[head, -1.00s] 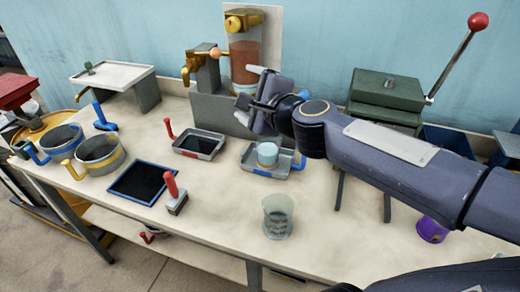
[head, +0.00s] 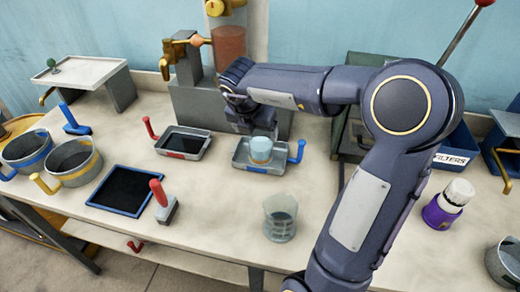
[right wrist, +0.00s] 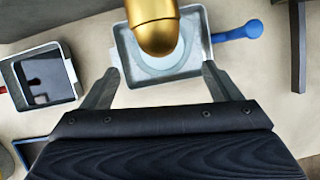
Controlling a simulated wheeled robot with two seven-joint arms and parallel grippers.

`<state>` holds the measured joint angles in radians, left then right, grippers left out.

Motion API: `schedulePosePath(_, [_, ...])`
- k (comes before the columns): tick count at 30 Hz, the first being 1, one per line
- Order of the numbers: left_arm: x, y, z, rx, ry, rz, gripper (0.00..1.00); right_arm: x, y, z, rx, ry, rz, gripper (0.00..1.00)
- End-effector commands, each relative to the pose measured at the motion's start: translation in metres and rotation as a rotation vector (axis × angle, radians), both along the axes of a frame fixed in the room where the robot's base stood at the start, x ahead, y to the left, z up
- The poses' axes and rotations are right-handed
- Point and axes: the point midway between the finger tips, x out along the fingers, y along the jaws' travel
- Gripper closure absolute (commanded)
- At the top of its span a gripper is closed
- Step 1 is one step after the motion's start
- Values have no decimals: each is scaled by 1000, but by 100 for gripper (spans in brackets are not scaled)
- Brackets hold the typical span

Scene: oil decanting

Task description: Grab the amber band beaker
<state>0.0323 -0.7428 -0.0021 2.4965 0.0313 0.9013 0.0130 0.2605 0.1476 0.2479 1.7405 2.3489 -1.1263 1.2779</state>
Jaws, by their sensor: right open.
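A grey metal beaker with an amber band and amber handle (head: 75,162) stands upright on the left of the bench in the head view. A similar beaker with a blue band (head: 26,152) stands just left of it. My right gripper (head: 257,128) is far to the right of the amber band beaker, above the blue-handled tray. In the right wrist view its two fingers (right wrist: 161,74) are spread apart with nothing held between them. The amber band beaker is not seen in that view. My left gripper is not in view.
Below the right gripper is the blue-handled tray (head: 238,164) with a pale cup (head: 261,150). A gold spout-like part (right wrist: 152,22) shows close in the right wrist view. A red-handled tray (head: 182,143), black pad (head: 130,191), red-handled stamp (head: 164,206) and clear beaker (head: 280,218) stand nearby.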

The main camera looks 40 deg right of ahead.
Motion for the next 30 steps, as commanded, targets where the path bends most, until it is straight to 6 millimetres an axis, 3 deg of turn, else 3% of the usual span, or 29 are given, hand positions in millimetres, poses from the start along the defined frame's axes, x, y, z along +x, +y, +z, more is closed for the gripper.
schedulePosePath(7, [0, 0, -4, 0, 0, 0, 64, 5, -12, -35, 0, 2, 0, 17])
schedulePosePath(16, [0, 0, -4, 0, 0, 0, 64, 6, -14, -38, -2, -1, 2, 17])
schedulePosePath(30, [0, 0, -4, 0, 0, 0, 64, 6, -14, -38, -2, -1, 2, 78])
